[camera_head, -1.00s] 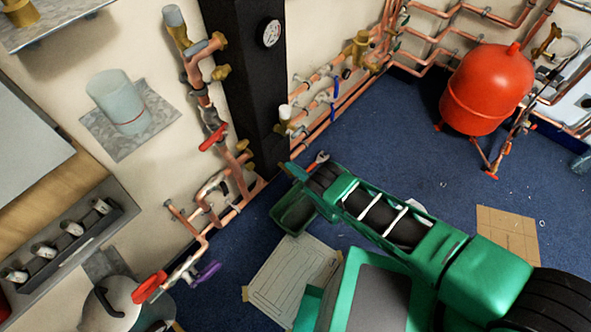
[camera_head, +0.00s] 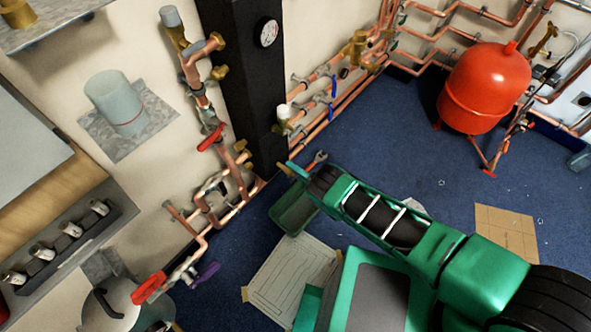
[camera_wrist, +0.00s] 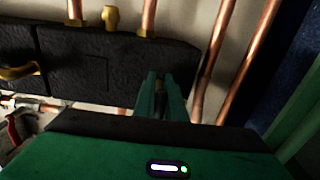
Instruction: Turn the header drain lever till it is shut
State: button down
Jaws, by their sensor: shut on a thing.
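My gripper (camera_head: 305,174) reaches to the foot of the black header (camera_head: 243,95), at its right side in the head view. A short teal bar shows at the fingertips; I cannot tell whether it is the header drain lever or a lit finger. In the wrist view my gripper's green fingers (camera_wrist: 160,92) are close together in front of the lower edge of the black header (camera_wrist: 105,65). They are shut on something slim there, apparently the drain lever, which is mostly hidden. Its angle cannot be read.
Copper pipes (camera_wrist: 210,60) run close right of the fingers in the wrist view. In the head view, a red lever (camera_head: 210,138) and purple lever (camera_head: 205,273) sit on pipes at left. A red vessel (camera_head: 487,88) stands at right. Blue floor between is mostly open.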

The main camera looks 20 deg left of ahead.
jog(key=shift+a+m, duration=0.25)
jog(key=shift+m, duration=0.15)
jog(key=c, duration=1.8)
grip_release()
jog(key=shift+w, duration=0.1)
jog(key=shift+d, duration=0.1)
jog(key=shift+f, duration=0.1)
jog(key=shift+d, duration=0.1)
jog(key=v, duration=1)
jog(key=shift+s+d+f, duration=0.1)
jog(key=shift+s+d, duration=0.1)
jog(key=shift+d, duration=0.05)
jog(key=shift+w, duration=0.1)
